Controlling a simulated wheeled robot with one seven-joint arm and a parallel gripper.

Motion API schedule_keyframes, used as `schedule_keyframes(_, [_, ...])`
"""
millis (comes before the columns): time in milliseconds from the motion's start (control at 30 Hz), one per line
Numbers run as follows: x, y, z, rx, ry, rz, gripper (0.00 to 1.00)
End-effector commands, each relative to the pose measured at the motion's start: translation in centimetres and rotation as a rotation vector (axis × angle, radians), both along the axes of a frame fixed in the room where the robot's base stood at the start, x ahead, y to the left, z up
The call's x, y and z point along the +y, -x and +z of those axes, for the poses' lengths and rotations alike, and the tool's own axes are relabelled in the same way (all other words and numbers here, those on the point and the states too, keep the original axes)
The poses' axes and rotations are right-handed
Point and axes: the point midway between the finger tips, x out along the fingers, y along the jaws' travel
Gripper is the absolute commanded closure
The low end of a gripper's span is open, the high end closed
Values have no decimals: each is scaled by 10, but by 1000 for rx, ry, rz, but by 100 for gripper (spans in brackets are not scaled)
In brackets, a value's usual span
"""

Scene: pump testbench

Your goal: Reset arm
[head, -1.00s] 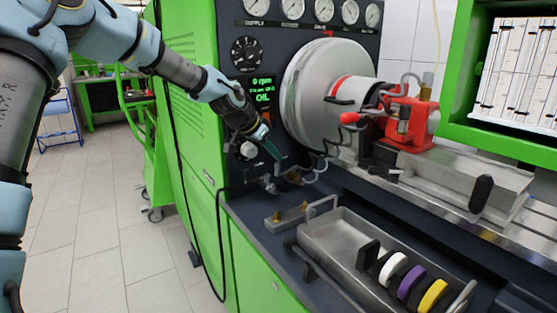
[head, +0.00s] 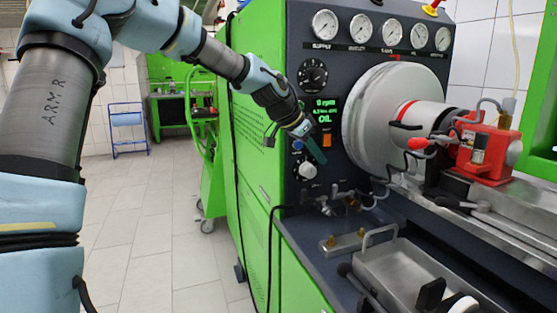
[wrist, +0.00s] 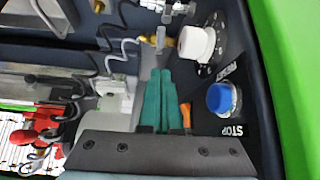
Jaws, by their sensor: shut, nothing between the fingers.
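My arm reaches from the left in the head view towards the pump testbench's dark control panel (head: 350,30). My gripper (head: 316,152) is in front of the panel, between the white knob (head: 308,170) and the orange switch (head: 327,140). In the wrist view the teal fingers (wrist: 158,100) are together with nothing between them. The white knob (wrist: 196,43) and the blue STOP button (wrist: 222,98) are beside them. The orange switch (wrist: 186,115) shows right next to the fingers; I cannot tell whether they touch.
A large grey drum (head: 385,120) and the red pump (head: 487,150) are right of my gripper. Hoses and fittings (head: 330,200) are below it. A metal tray (head: 405,275) is at the front right.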

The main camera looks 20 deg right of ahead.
Motion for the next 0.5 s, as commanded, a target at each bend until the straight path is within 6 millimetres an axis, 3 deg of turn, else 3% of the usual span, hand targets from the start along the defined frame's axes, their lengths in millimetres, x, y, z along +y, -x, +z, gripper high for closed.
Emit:
schedule_keyframes(167, [2,0,-2,1,-6,6,100])
schedule_keyframes(267, [17,-2,-11,9,-40,39,100])
schedule_keyframes(367, [50,-7,-30,27,-109,119,100])
schedule_keyframes(467, [107,-13,-54,59,-205,259,100])
schedule_keyframes(500, [135,-16,-63,75,-245,329,100])
